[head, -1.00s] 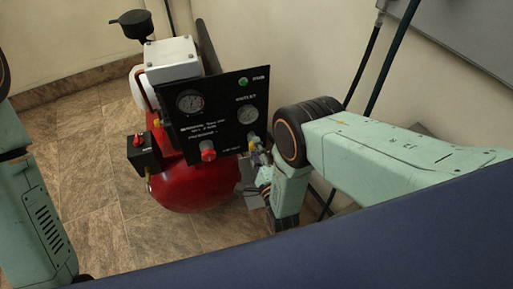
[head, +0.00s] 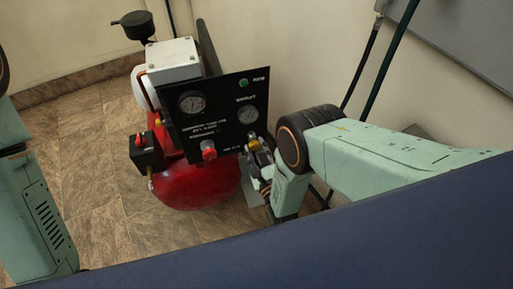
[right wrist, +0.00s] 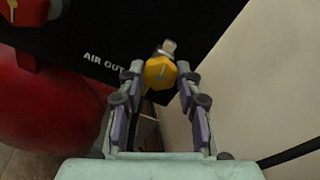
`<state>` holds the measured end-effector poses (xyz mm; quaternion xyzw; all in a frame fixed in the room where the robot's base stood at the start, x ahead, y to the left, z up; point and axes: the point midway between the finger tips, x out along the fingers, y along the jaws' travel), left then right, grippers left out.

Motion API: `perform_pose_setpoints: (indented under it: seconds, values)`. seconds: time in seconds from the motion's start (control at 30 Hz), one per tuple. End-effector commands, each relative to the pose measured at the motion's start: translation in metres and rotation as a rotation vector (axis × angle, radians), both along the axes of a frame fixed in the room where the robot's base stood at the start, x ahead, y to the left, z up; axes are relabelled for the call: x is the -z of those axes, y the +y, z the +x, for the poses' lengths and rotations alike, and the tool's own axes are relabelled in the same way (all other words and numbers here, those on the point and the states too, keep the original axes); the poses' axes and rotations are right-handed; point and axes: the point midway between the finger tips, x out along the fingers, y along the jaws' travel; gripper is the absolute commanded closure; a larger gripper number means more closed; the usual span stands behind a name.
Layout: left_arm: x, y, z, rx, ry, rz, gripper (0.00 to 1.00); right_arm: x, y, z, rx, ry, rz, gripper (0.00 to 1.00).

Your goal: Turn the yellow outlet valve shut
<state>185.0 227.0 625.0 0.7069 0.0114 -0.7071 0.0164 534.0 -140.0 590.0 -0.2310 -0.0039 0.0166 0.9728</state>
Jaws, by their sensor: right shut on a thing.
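In the head view the valve (head: 254,144) shows at the lower right of the black panel, partly covered by my gripper. My right gripper (right wrist: 158,76) has its fingertips on both sides of the valve and is shut on it. The same gripper (head: 256,150) is small and partly hidden by my wrist in the head view. My left arm shows at the left edge of the head view; its gripper is out of the picture.
The black panel (head: 226,138) carries two gauges, a green button (head: 243,84) and a red knob (head: 209,150). Behind it stands the red tank (head: 190,185). A black box (head: 147,152) is at its left. The wall is close on the right, with dark hoses (head: 372,65).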

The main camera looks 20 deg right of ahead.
Motion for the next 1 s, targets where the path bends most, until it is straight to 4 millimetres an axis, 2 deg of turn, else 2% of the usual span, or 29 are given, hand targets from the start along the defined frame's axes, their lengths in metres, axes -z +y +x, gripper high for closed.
perform_pose_setpoints:
  seconds: [0.4,0.97,1.0]
  values:
    - [-0.0030,0.0000,0.0000,0.000,0.000,0.000,0.43,0.0008,0.0001,-0.0009,0.000,0.009,0.191,0.97]
    - [-0.0032,0.0000,0.0000,0.000,0.000,0.000,0.43,0.0008,0.0002,-0.0009,0.000,0.010,0.221,0.97]
    - [-0.0032,0.0000,0.0000,0.000,0.000,0.000,0.43,0.0008,0.0002,-0.0009,0.000,0.010,0.221,0.65]
